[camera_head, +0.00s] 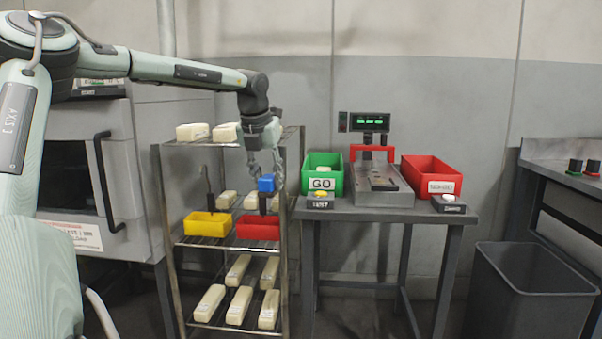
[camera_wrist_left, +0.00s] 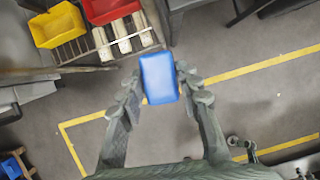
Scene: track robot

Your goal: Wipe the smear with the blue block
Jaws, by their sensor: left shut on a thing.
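My left gripper (camera_head: 265,172) hangs in front of the shelf rack, with its fingers pointing down. It is shut on the blue block (camera_head: 266,184). In the left wrist view the blue block (camera_wrist_left: 159,78) sits between the two finger pads, clear of the floor below. No smear can be made out for certain. A dark patch (camera_head: 382,184) shows on the grey metal weighing station (camera_head: 381,199), but I cannot tell whether it is a smear or a part. My right gripper is not in view.
The wire rack (camera_head: 168,240) holds pale blocks, a yellow bin (camera_head: 207,226) and a red bin (camera_head: 258,231). A table (camera_head: 400,212) to its right carries a green bin (camera_head: 323,165) and a red NO-GO bin (camera_head: 431,172). A grey waste bin (camera_head: 530,300) stands at right.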

